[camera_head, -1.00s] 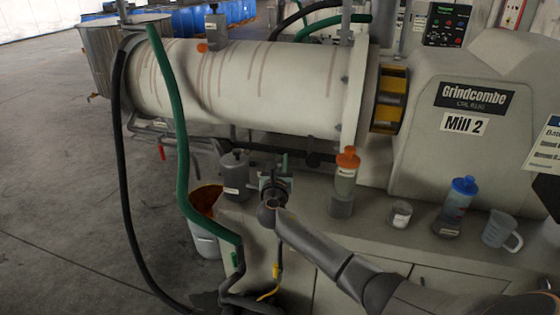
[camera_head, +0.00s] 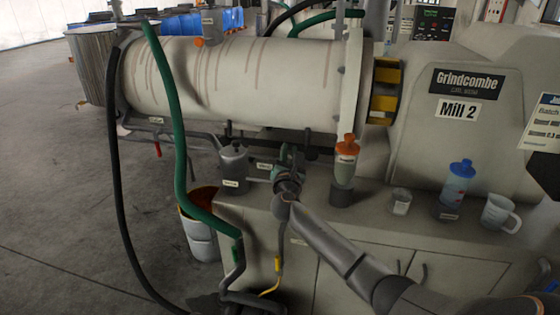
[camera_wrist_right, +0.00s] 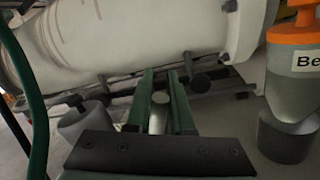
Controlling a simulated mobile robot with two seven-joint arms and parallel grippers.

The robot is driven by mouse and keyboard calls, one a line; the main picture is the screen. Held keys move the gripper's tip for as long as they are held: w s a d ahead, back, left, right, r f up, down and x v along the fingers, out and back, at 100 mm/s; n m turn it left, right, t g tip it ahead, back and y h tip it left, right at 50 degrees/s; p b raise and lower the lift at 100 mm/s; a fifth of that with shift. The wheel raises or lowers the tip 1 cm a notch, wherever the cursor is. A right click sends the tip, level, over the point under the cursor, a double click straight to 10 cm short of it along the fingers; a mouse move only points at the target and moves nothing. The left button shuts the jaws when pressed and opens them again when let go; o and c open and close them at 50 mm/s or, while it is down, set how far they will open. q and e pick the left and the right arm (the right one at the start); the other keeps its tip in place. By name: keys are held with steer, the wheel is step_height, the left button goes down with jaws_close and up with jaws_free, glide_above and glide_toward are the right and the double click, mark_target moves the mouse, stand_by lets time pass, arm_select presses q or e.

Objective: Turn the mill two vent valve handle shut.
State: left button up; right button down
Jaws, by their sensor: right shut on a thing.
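Mill 2 (camera_head: 235,85) is a pale drum with rust streaks, its label at the right. My right gripper (camera_head: 288,172) is below the drum, at the pipework above the cabinet. In the right wrist view its two green fingers (camera_wrist_right: 162,90) are shut on a grey, round-ended piece (camera_wrist_right: 160,112), which I take to be the vent valve handle. In the head view my gripper and wrist hide most of this piece, and I cannot tell how far it is turned. My left gripper is not in view.
A grey pot (camera_head: 234,170) stands just left of my gripper, and an orange-capped bottle (camera_head: 345,170) just right. A blue-capped bottle (camera_head: 457,185) and a clear jug (camera_head: 497,212) stand further right. A green hose (camera_head: 175,120) hangs at the left. The floor at far left is clear.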

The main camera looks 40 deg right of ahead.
arm_select(q)
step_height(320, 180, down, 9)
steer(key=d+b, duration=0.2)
steer(key=b, duration=1.1)
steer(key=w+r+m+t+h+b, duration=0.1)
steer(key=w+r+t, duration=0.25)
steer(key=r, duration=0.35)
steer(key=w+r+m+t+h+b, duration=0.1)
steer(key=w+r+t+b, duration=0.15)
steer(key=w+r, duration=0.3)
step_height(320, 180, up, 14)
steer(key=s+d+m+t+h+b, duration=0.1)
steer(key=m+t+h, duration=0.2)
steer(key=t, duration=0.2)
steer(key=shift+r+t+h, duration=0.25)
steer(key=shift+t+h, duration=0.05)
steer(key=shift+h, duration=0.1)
arm_select(e)
steer(key=s+d+f+m+h, duration=0.1)
steer(key=f+m, duration=0.2)
steer(key=m, duration=0.4)
steer(key=s+d+f+m+g+h, duration=0.1)
steer(key=s+f+m+h, duration=0.1)
steer(key=m, duration=0.6)
steer(key=shift+s+d+f+m+g+h, duration=0.2)
steer(key=shift+d+f+m+g+h, duration=0.1)
steer(key=shift+d+f, duration=0.15)
steer(key=c, duration=0.8)
jaws_free()
